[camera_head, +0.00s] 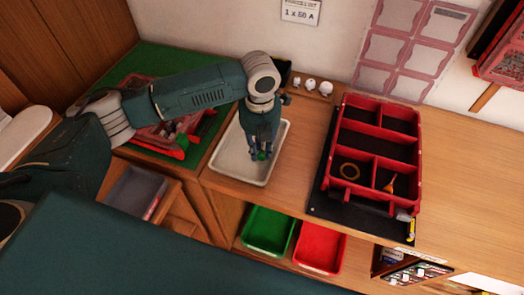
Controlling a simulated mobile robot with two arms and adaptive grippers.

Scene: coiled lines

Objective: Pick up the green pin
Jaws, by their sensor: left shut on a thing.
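The green pin (262,156) shows as a small green piece at the tips of my left gripper (262,149). The gripper points down over a white tray (230,170) on the wooden counter and is shut on the pin. Most of the pin is hidden by the fingers. I cannot tell whether the pin touches the tray. My right gripper is not in view.
A red divided box (375,150) on a black mat (318,200) holds a ring and a small orange piece. Small white pieces (311,84) stand at the back. A green bin (267,231) and a red bin (319,249) sit below the counter. The right counter is clear.

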